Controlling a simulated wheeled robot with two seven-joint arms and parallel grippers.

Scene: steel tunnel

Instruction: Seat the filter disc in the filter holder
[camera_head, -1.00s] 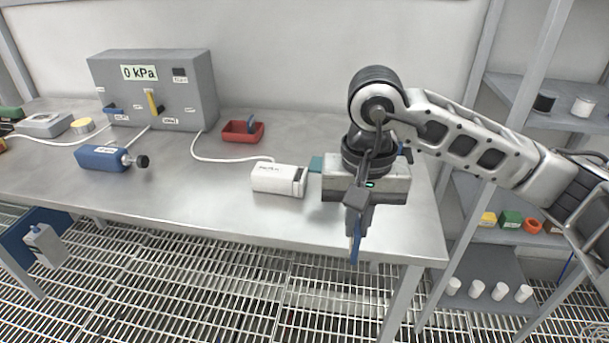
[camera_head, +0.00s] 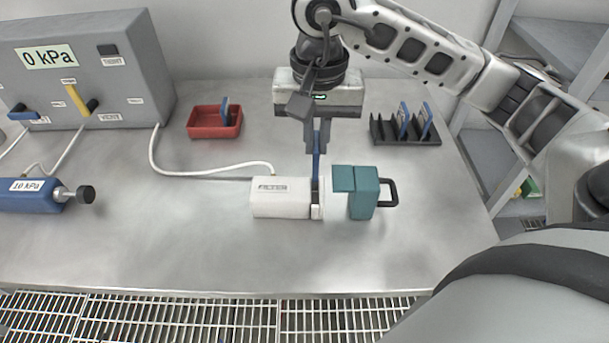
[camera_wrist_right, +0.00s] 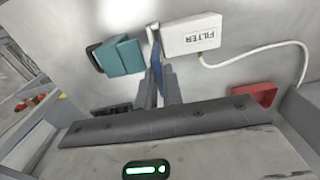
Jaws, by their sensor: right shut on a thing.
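The filter holder is a white box (camera_head: 281,198) with a hose at its back. It lies on the steel table, its open slotted end facing right; its label reads FILTER in the wrist view (camera_wrist_right: 192,36). A teal cap with a black handle (camera_head: 362,193) stands just right of that end, a gap between them. My right gripper (camera_head: 317,148) points down above the gap, shut on the blue filter disc (camera_head: 316,168), which is seen edge-on. The disc's lower edge is at the holder's open end; I cannot tell how deep it sits. My left gripper is out of view.
A black rack (camera_head: 404,131) with blue discs stands behind right, and a red tray (camera_head: 214,122) with a blue piece behind left. A grey gauge box (camera_head: 85,70) and a blue cylinder (camera_head: 32,195) are at the left. The table front is clear.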

